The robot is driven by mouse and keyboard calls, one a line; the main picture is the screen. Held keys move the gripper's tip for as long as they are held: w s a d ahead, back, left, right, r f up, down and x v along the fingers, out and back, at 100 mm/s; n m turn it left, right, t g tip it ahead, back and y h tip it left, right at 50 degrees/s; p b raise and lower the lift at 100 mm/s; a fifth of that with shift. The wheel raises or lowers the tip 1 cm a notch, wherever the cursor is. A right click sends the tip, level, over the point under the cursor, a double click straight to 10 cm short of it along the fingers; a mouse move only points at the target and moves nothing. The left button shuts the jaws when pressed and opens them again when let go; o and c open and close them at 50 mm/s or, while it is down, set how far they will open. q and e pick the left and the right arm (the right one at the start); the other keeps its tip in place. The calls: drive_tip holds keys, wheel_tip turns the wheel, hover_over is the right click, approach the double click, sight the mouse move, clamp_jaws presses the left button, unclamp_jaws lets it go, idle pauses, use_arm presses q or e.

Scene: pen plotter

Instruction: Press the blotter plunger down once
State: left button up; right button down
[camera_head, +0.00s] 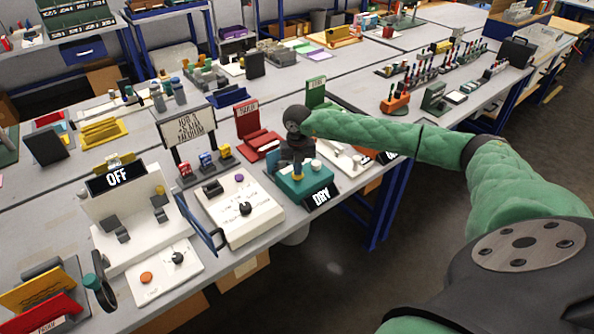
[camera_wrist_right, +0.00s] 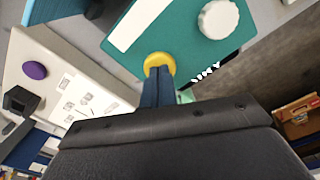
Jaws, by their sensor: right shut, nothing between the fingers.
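A teal box (camera_head: 305,187) with a dark front label stands at the table's front edge. In the right wrist view its teal top (camera_wrist_right: 190,38) carries a white strip (camera_wrist_right: 137,22), a white round knob (camera_wrist_right: 218,19) and a yellow round cap (camera_wrist_right: 157,60). No readable marking tells which of these is the blotter plunger. My right gripper (camera_head: 297,173) points down over the box. Its shut, empty fingers (camera_wrist_right: 158,74) overlap the near side of the yellow cap; whether they touch it I cannot tell. The white knob also shows in the head view (camera_head: 316,165). My left gripper is out of view.
A white panel (camera_head: 240,208) with a purple button and dark knobs stands close left of the box. A red stand (camera_head: 257,139) is behind it. An OFF-labelled white unit (camera_head: 130,225) is further left. The floor in front is clear.

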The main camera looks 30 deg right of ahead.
drive_tip(key=shift+r+p, duration=0.9)
drive_tip(key=shift+r, duration=2.45)
